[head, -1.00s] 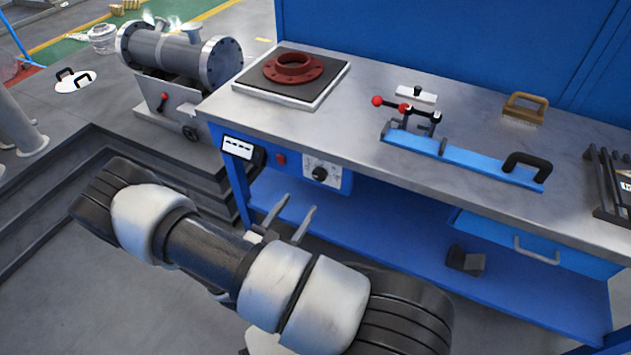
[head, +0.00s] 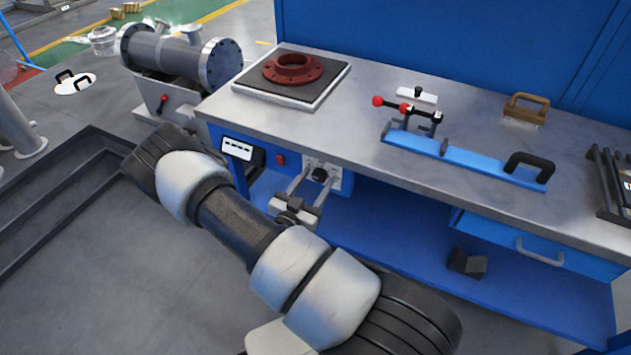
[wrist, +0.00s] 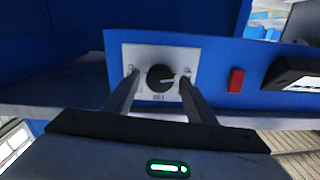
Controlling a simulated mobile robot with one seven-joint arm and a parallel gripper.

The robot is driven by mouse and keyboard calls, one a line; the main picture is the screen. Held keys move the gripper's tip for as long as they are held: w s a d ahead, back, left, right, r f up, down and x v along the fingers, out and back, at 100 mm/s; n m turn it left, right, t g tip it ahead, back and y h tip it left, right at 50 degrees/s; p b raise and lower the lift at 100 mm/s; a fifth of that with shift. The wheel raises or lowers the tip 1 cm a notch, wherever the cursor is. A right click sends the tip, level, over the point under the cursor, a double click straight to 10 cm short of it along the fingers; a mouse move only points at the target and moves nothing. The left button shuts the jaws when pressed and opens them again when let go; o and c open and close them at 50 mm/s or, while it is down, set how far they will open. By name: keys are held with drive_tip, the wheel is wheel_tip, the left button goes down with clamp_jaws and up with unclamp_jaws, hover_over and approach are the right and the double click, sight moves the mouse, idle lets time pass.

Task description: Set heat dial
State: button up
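The heat dial (wrist: 160,78) is a round black knob with a white pointer line, on a pale plate with printed marks. In the wrist view its pointer points right. In the head view the dial (head: 320,174) sits on the blue front panel under the bench top. My gripper (wrist: 158,76) is open, with one finger on each side of the knob and a visible gap to it on both sides. In the head view my gripper (head: 318,170) reaches up to the panel from the front. Whether the fingertips touch the plate I cannot tell.
A red switch (wrist: 236,80) and a dark-framed display (head: 238,148) are beside the dial plate. Above, the bench top holds a hot plate (head: 318,98) with a red flange (head: 293,70) and a blue clamp fixture (head: 465,160). A lower blue shelf (head: 400,235) lies below.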

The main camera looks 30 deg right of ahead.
drive_tip(key=c, duration=0.9)
